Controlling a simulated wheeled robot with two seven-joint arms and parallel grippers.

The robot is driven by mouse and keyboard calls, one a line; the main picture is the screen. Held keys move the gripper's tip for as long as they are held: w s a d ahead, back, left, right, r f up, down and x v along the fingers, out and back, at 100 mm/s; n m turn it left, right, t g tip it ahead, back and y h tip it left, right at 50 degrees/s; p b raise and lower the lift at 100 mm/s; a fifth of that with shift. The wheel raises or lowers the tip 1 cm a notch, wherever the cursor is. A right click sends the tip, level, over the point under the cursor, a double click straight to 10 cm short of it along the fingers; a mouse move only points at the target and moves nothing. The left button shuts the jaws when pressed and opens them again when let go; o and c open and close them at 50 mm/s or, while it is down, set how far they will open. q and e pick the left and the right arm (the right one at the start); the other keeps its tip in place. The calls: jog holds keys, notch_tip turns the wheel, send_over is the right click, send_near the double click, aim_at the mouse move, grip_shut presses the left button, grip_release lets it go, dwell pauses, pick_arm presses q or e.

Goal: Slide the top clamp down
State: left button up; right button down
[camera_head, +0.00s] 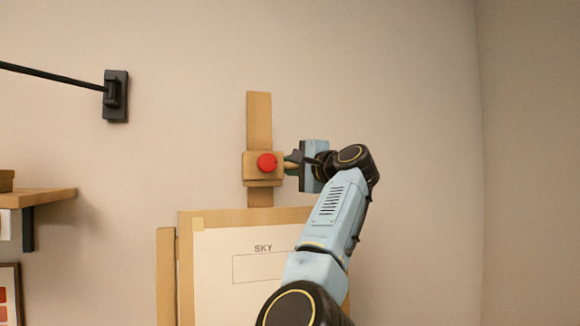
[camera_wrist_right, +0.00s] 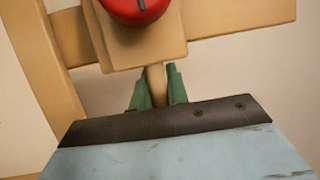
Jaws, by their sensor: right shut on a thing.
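The top clamp (camera_head: 251,167) is a tan wooden block with a red knob (camera_head: 267,162) on its front. It sits on the upright wooden mast (camera_head: 259,108) of the easel, above the board (camera_head: 231,217). My right gripper (camera_head: 290,163) is at the clamp's right side, shut on a short wooden peg that sticks out from it. In the right wrist view, the green fingers (camera_wrist_right: 157,88) close on both sides of the peg (camera_wrist_right: 156,82), below the clamp block (camera_wrist_right: 146,50) and red knob (camera_wrist_right: 138,6). My left gripper is not in view.
A sheet marked SKY (camera_head: 216,262) is on the board. A black wall bracket (camera_head: 115,96) with a rod is at upper left. A wooden shelf (camera_head: 45,198) juts in at the left. The wall right of my arm is bare.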

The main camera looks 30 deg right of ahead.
jog(key=f+b, duration=0.1)
jog(key=f, duration=0.1)
jog(key=f+b, duration=0.4)
jog(key=shift+s+a+f, duration=0.1)
jog(key=shift+s, duration=0.25)
jog(key=c, duration=1.4)
grip_release()
jog(key=shift+o, duration=0.2)
jog(key=shift+r, duration=0.25)
